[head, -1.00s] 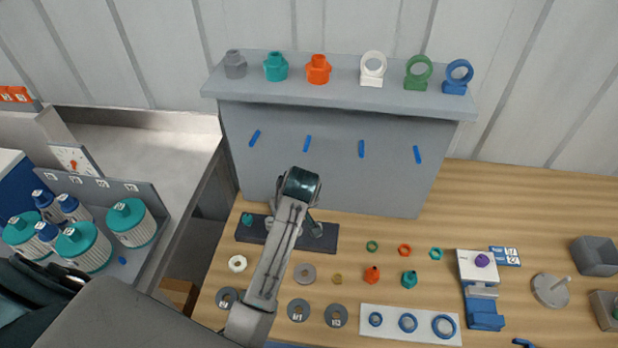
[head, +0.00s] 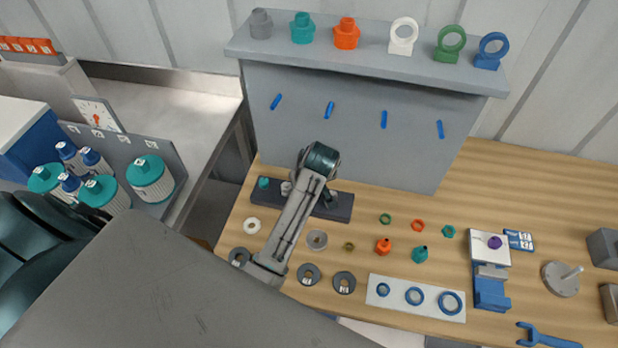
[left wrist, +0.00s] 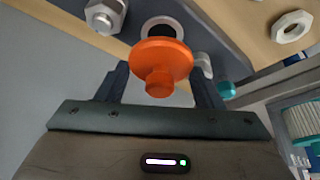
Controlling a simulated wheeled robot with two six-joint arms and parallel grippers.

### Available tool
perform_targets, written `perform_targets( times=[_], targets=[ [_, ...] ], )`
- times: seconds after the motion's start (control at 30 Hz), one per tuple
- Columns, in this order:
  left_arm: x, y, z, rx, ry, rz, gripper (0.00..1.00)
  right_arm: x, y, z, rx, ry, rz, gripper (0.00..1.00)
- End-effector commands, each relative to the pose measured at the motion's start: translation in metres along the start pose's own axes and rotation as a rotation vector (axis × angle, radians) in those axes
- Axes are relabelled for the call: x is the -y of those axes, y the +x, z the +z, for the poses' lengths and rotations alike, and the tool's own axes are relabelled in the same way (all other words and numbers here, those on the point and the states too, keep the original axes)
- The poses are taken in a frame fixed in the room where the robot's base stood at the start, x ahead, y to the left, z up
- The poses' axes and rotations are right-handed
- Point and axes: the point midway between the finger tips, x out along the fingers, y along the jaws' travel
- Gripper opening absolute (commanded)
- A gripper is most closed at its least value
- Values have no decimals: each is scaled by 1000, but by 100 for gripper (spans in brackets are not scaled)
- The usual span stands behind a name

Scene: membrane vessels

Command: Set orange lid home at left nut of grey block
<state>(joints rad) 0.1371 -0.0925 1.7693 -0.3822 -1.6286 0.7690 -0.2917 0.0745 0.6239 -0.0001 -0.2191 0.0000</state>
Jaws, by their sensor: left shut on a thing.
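An orange lid (left wrist: 163,62) with a wide flange and a narrower knob is held between the fingers of my left gripper (left wrist: 160,80). In the left wrist view it partly covers a pale ring with a dark opening (left wrist: 160,25) on the dark grey block. I cannot tell whether they touch. A grey hex nut (left wrist: 105,14) stands on the block on the other side. In the head view the grey block (head: 342,210) lies before the shelf unit, partly hidden by my left arm, which also hides the lid. My right gripper is not in view.
A teal piece (head: 264,182) sits at the block's left end. A loose white nut (head: 252,225) and grey washers (head: 309,274) lie nearby. The grey shelf unit (head: 340,125) rises close behind the block. Small orange (head: 383,246) and teal (head: 419,254) fittings lie to the right.

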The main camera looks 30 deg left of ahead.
Motion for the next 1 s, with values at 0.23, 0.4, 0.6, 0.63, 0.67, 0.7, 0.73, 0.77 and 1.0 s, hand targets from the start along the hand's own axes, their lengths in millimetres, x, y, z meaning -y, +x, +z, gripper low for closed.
perform_targets(
  times=[0.23, 0.4, 0.6, 0.63, 0.67, 0.7, 0.73, 0.77, 1.0],
  targets=[
    [0, 14, 6, 0, 1, -1, 38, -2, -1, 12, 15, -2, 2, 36],
    [1, 23, 10, 1, 0, -1, 38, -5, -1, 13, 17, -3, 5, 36],
    [0, 29, 13, 1, 0, 0, 38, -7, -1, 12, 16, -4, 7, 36],
    [0, 30, 13, 0, 0, 0, 38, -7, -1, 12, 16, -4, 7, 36],
    [0, 30, 13, 0, 0, 0, 38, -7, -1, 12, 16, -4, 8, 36],
    [0, 31, 13, 0, 0, 0, 38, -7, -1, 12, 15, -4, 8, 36],
    [0, 31, 13, 0, 0, 0, 38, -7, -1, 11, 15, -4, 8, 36],
    [0, 31, 13, 0, 0, 0, 38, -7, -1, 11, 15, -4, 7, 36],
    [0, 32, 13, 0, 0, 0, 38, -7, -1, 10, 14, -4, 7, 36]
  ],
)
